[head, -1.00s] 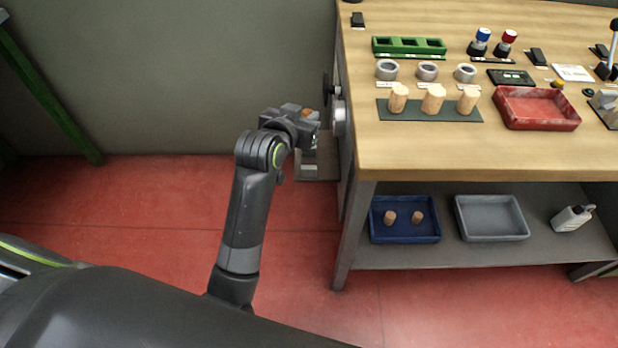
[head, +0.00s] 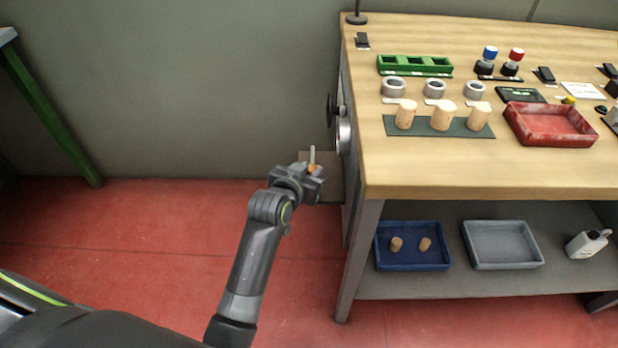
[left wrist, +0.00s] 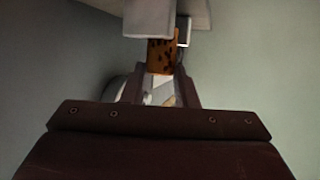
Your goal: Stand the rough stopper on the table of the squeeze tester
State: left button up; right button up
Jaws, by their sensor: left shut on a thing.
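My left gripper (head: 312,178) is beside the left end of the workbench, shut on the rough stopper. The stopper (head: 311,168) shows as a small orange-brown patch at the jaws. In the left wrist view the stopper (left wrist: 161,57) is brown with dark spots, upright between the fingers of the left gripper (left wrist: 158,85). A pale block (left wrist: 165,15) is just beyond its top; I cannot tell whether they touch. A grey device (head: 330,172), which may be the squeeze tester, is at the bench's left end, partly hidden behind my gripper. My right gripper is out of view.
A round dial or knob (head: 343,136) sticks out from the bench's left end. On the wooden bench (head: 430,175) are several pale corks (head: 443,115) on a dark mat, grey rings, a green rack (head: 415,65) and a red tray (head: 550,125). A blue tray (head: 412,260) is on the shelf.

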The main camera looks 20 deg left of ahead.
pick_arm(q)
jog(key=shift+f, duration=0.9)
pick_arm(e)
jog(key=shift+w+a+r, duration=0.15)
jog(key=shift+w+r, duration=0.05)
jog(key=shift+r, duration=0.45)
pick_arm(q)
jog(key=shift+f, duration=0.15)
jog(key=o, duration=0.9)
